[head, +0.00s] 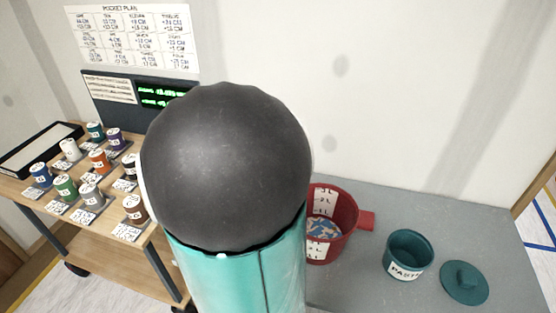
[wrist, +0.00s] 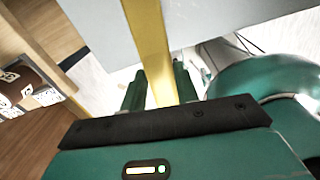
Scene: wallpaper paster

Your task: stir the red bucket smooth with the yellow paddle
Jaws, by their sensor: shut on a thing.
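The red bucket (head: 347,206) stands on the grey table in the head view, partly hidden behind my arm. White level marks show on its inner wall, and blue and tan patches show at its bottom. In the wrist view, the yellow paddle (wrist: 148,38) runs between the two green fingers of my gripper (wrist: 160,88), which is shut on it. The paddle's far end is out of frame. The gripper and paddle do not show in the head view, where my arm blocks the middle. I cannot tell where the paddle is relative to the bucket.
A teal paste pot (head: 408,257) stands open right of the bucket, with a round teal lid (head: 465,283) beside it. The grey table (head: 480,235) is otherwise clear there. At left, a wooden cart holds several labelled cans (head: 66,187) and a black-rimmed tray (head: 40,150).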

